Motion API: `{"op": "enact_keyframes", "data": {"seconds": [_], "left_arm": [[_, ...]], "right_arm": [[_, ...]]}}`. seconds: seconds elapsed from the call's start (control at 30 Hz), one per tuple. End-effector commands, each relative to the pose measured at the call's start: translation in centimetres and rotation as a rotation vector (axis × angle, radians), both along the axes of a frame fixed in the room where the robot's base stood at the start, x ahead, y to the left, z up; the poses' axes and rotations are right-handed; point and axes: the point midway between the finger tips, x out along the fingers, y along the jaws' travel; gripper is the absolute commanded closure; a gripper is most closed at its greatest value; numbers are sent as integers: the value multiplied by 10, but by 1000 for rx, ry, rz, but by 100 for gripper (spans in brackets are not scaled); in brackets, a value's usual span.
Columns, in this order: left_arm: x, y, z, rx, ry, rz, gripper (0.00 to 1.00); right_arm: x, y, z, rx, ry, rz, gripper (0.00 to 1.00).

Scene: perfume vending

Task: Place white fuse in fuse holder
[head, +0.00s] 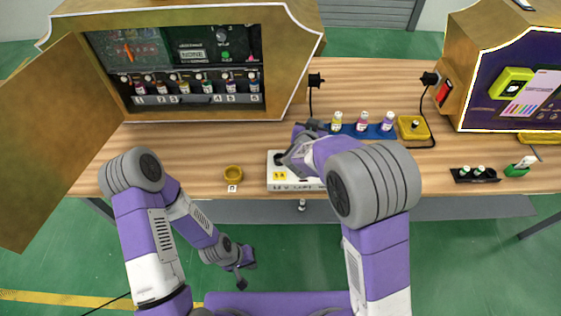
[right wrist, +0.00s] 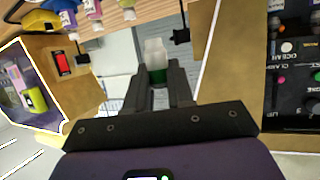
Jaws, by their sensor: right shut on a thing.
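In the head view my right forearm mostly hides that gripper, above the table near the white box (head: 292,185). My left gripper (head: 243,273) hangs low in front of the table, empty, its fingers apart. Two small white-topped pieces (head: 473,171) stand in a black holder (head: 462,178) at the right. A green holder (head: 515,171) with a white piece stands beside it. I cannot tell which part is the fuse holder.
The open vending cabinet (head: 296,50) with a row of bottles stands at the back left, its door (head: 45,140) swung out. A purple kiosk (head: 500,90) is at right.

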Motion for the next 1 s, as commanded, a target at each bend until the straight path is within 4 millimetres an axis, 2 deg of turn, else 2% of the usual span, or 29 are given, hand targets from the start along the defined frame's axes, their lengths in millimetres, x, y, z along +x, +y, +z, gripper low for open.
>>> {"op": "enact_keyframes", "data": {"seconds": [0.03, 0.3, 0.4, 0.5, 0.67, 0.77, 0.87, 1.0], "left_arm": [[0, 0, -2, 0, 0, 0, 100], [0, 0, -6, 0, 0, 0, 100], [0, 0, -6, 0, 0, 0, 100], [0, 0, -7, 0, 0, 0, 100], [0, 0, -6, 0, 0, -1, 100], [0, 0, -5, 0, 0, -1, 100], [0, 0, -4, 0, 0, 0, 100], [0, 0, -1, 0, 0, 0, 100]], "right_arm": [[2, 16, -1, -2, -3, -20, 100], [-8, 85, -12, -4, -1, -136, 100], [-13, 99, -16, -2, -1, -156, 100], [-15, 105, -18, -1, -1, -166, 100], [-15, 104, -17, 1, -1, -168, 100], [-10, 92, -10, 4, -1, -156, 100], [-3, 70, 2, 4, -1, -121, 100], [4, 30, 19, 5, 0, -42, 100]]}}
